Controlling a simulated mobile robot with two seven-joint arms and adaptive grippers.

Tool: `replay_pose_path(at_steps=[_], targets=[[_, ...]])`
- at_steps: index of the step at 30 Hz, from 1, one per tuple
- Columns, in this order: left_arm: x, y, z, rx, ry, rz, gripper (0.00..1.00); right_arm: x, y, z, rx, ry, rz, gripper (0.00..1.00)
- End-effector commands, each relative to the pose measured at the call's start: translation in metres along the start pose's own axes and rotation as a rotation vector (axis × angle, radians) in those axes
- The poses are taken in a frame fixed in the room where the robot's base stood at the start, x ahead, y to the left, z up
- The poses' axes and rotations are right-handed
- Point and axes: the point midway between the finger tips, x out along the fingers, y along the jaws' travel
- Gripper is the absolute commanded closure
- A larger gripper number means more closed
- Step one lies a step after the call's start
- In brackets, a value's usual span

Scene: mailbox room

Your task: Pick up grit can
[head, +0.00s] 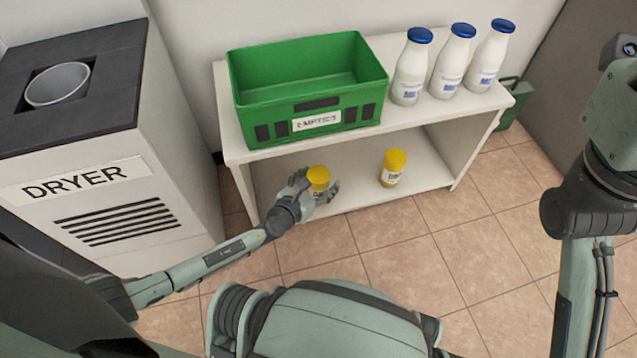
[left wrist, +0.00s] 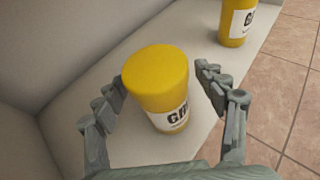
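Two yellow cans with white labels stand upright on the lower shelf of the white unit. The left grit can (head: 318,178) is at my left gripper (head: 318,188). In the left wrist view this grit can (left wrist: 158,85) stands between the two spread fingers of my left gripper (left wrist: 165,88), its label partly reading "GR". A gap shows on the right side; contact on the left side is unclear. The second can (head: 393,167) stands to the right, and it also shows in the left wrist view (left wrist: 238,20). My right gripper is out of view.
A green crate (head: 308,120) labelled "EMPTIES" and three white bottles with blue caps (head: 452,65) stand on the top shelf (head: 390,120), above the cans. The dryer (head: 90,160) stands left. Tiled floor lies open in front.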

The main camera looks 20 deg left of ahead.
Motion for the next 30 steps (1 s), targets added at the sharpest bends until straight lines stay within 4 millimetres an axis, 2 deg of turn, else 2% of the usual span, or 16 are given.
replay_pose_path(at_steps=[2,15,23,30], targets=[[0.000,0.000,0.000,0.000,0.000,0.000,0.43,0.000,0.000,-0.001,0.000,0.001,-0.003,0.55],[0.001,0.000,0.002,0.000,-0.004,0.001,0.96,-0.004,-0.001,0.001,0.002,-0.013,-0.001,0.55],[0.001,0.001,0.003,0.000,-0.004,0.001,0.96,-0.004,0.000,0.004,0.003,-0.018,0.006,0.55],[0.002,0.008,0.013,-0.001,-0.005,0.002,0.96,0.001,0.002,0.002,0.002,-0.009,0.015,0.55]])
